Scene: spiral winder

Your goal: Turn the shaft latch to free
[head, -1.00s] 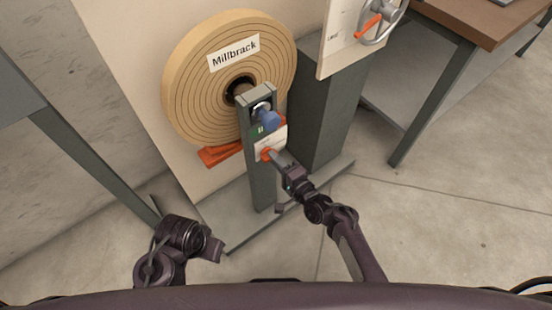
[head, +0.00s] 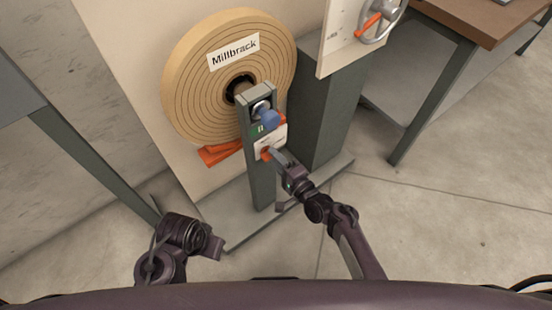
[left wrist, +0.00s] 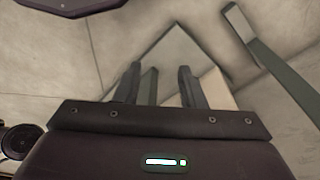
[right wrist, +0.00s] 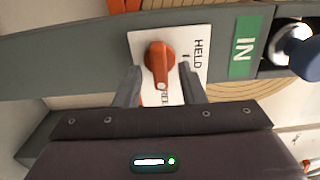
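The shaft latch is an orange-red knob (right wrist: 160,58) on a white plate (right wrist: 200,75) fixed to the grey post. In the right wrist view its handle points down the picture, toward a partly hidden label that seems to read FREE. The HELD label is to its right. My right gripper (right wrist: 161,88) is open, its fingers apart on either side of the handle's lower end; I cannot tell whether they touch it. In the head view my right gripper (head: 278,156) is just in front of the plate. My left gripper (left wrist: 158,85) is open and empty, low over the floor.
A tan roll marked Millbrack (head: 200,85) sits behind the grey post (head: 262,185). A blue knob (head: 270,118) and a green IN label (right wrist: 246,46) are above the latch. A handwheel panel (head: 340,45) and a table (head: 470,20) stand right.

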